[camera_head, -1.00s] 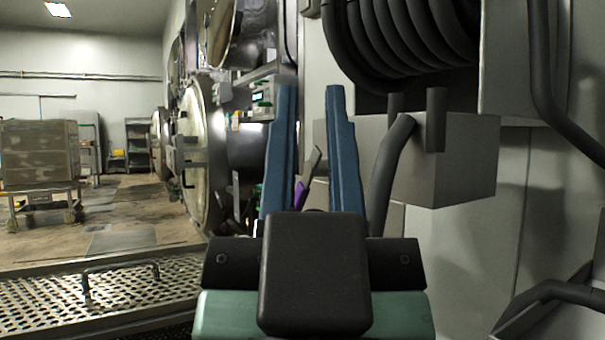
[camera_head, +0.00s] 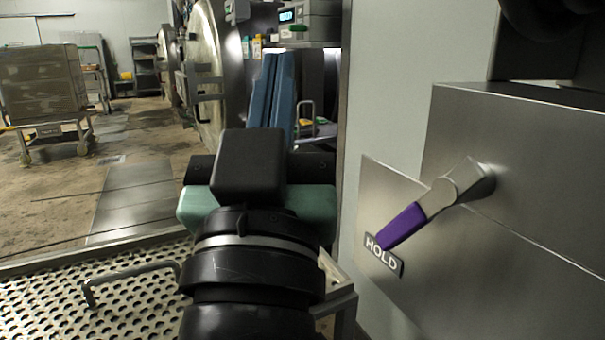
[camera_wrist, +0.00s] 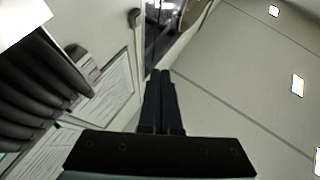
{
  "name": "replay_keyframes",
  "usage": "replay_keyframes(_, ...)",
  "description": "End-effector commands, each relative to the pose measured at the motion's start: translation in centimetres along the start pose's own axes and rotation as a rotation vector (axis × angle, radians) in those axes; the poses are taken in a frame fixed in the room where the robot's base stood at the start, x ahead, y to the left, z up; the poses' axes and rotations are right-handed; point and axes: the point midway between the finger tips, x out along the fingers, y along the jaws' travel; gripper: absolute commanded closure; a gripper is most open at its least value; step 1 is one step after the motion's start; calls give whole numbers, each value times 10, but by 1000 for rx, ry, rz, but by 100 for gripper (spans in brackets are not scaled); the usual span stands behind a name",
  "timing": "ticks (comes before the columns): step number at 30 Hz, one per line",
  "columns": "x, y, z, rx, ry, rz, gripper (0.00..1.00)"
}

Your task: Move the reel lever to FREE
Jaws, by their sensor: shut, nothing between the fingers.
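The reel lever (camera_head: 436,203) is a metal handle with a purple grip, mounted on the side of a grey metal box at the right of the head view. It slants down to the left, and its purple end lies at a plate marked HOLD (camera_head: 384,256). No FREE label shows. My gripper (camera_head: 279,58) is shut and empty, with its blue fingers together, left of the lever and apart from it. In the wrist view my gripper (camera_wrist: 162,73) shows as dark fingers close together, and the lever is not seen there.
A perforated metal platform (camera_head: 130,295) with a handle lies at the lower left. A trolley with a large load (camera_head: 42,88) stands on the floor farther off. In the wrist view a coiled black hose (camera_wrist: 35,85) hangs at the left.

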Motion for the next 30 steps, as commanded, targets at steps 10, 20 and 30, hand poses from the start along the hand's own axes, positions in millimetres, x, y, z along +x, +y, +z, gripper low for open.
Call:
replay_keyframes(10, 11, -4, 104, -347, -451, 157, 100)
replay_keyframes(20, -36, 4, 140, -830, -735, 333, 100)
replay_keyframes(30, -71, 2, 118, -1161, -753, 462, 100)
